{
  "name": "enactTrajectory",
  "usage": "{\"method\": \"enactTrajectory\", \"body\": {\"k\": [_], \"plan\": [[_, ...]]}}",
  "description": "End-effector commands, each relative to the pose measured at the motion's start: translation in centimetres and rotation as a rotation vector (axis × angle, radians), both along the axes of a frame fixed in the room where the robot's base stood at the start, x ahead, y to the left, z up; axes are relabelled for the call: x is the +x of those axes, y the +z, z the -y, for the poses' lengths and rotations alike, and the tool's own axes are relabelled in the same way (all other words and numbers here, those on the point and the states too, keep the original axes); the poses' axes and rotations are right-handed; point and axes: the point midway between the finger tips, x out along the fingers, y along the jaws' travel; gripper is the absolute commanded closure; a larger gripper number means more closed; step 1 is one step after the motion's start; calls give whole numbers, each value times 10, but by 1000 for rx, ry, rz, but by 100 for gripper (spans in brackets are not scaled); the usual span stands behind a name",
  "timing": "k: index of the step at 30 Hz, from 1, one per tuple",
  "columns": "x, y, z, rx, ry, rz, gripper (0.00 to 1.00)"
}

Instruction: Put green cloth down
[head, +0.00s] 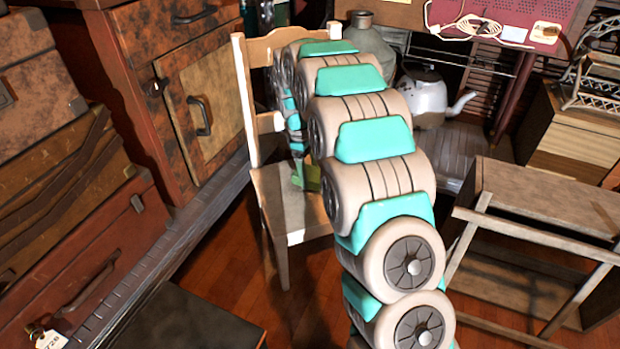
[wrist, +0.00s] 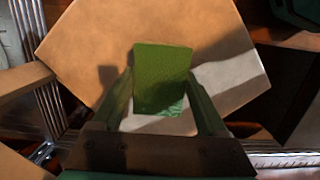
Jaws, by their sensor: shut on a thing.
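The green cloth (wrist: 161,75) is a flat green rectangle between the two fingers of my gripper (wrist: 163,108) in the wrist view. My gripper is shut on it, over a tan wooden surface. In the head view a small piece of the green cloth (head: 308,176) shows beside my arm, over the seat of a light wooden chair (head: 285,215). My arm hides most of the cloth and the gripper there. I cannot tell whether the cloth touches the seat.
A wooden cabinet (head: 205,110) stands behind the chair at left. Stacked suitcases (head: 90,240) fill the far left. A wooden stand (head: 540,210) is at right, and a kettle (head: 425,97) is at the back. Some bare wood floor (head: 305,290) shows in front of the chair.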

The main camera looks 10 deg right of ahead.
Motion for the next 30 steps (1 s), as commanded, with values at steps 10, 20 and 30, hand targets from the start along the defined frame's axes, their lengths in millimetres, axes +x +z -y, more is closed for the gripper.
{"method": "enactTrajectory", "body": {"k": [10,20,30], "plan": [[-1,-21,0,0,0,-1,76],[-1,-23,0,0,0,-1,6],[0,-22,0,0,0,0,0]]}}
